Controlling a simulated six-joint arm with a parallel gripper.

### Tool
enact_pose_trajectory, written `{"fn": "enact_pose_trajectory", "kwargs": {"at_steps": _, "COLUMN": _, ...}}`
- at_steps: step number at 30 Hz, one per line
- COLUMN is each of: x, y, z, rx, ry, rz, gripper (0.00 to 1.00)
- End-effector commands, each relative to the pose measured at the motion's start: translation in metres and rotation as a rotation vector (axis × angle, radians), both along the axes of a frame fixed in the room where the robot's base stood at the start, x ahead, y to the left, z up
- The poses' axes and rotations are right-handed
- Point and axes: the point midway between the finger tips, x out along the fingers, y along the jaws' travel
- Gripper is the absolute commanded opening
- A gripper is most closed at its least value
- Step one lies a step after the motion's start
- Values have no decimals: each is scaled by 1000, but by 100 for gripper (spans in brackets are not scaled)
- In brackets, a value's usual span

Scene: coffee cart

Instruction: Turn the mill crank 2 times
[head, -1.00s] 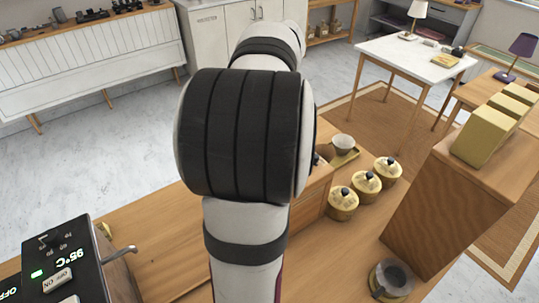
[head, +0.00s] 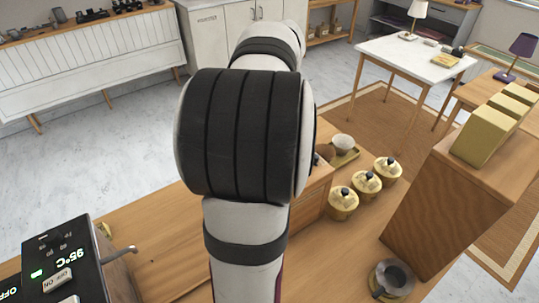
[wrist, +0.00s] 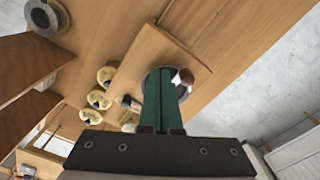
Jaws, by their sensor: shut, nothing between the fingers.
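In the wrist view my gripper (wrist: 163,72) has its two green fingers pressed together with nothing between them. They point over a wooden box (wrist: 135,62), the likely mill body. A grey round part (wrist: 148,82) shows behind the fingers, mostly covered by them. A red-brown knob (wrist: 184,76), which looks like the crank's handle, is close to the right of the fingertips. I cannot tell whether they touch. In the head view my arm hides the gripper and most of the wooden box (head: 316,193).
Several yellow canisters (head: 343,204) stand right of the box, with a cup (head: 343,142) on a small tray behind. A grey metal vessel (head: 394,277) and a tall wooden block (head: 435,205) are farther right.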

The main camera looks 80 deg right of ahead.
Motion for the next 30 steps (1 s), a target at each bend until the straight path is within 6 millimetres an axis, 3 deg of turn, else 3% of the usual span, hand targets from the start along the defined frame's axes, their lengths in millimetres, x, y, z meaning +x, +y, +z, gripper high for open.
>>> {"fn": "enact_pose_trajectory", "kwargs": {"at_steps": 30, "x": 0, "y": 0, "z": -17, "rx": 1, "ry": 1, "rz": 1, "gripper": 0}}
